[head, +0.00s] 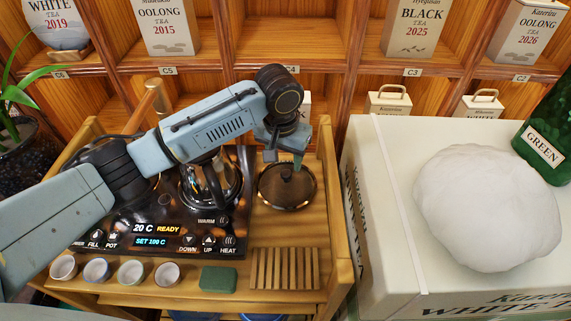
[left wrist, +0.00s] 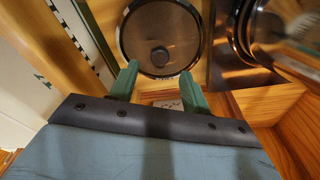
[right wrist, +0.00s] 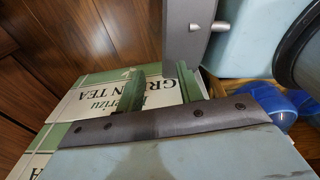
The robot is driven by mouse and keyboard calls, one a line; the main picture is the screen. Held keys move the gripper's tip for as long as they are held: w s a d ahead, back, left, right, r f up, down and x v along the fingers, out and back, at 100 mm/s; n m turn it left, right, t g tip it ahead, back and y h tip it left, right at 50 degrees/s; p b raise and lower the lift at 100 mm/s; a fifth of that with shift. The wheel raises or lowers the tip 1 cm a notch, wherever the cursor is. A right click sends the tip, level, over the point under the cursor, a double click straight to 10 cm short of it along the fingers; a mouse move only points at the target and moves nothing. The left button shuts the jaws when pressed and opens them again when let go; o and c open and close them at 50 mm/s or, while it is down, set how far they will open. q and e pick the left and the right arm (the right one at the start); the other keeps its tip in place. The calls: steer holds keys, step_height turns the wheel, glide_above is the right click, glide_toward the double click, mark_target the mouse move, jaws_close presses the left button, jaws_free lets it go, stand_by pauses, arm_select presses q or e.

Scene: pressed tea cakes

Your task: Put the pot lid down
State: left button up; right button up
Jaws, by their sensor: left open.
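The pot lid (head: 287,199), a round glass lid with a metal rim and dark knob, lies flat on the wooden tray table, right of the black kettle panel. My left gripper (head: 285,160) is open just above it, its green fingers apart. In the left wrist view the lid (left wrist: 160,25) lies beyond the fingertips (left wrist: 159,75), its knob (left wrist: 160,56) between their lines and not gripped. The glass pot (head: 212,185) stands on the panel, partly hidden by my left arm. My right gripper (right wrist: 158,78) shows only in the right wrist view, open and empty.
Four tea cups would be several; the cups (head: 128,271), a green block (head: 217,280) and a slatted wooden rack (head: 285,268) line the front. A white box (head: 385,240) with a white lump (head: 485,210) stands right. Shelves of tea boxes rise behind.

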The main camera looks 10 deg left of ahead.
arm_select(q)
step_height(320, 180, up, 7)
steer(key=shift+s+p, duration=0.4)
steer(key=shift+p, duration=0.05)
arm_select(e)
steer(key=a, duration=0.1)
steer(key=a+r, duration=0.1)
steer(key=shift+s+a+r, duration=0.1)
steer(key=shift+a+r, duration=0.05)
steer(key=shift+a, duration=0.2)
arm_select(q)
steer(key=shift+a, duration=0.1)
arm_select(e)
steer(key=shift+d, duration=0.3)
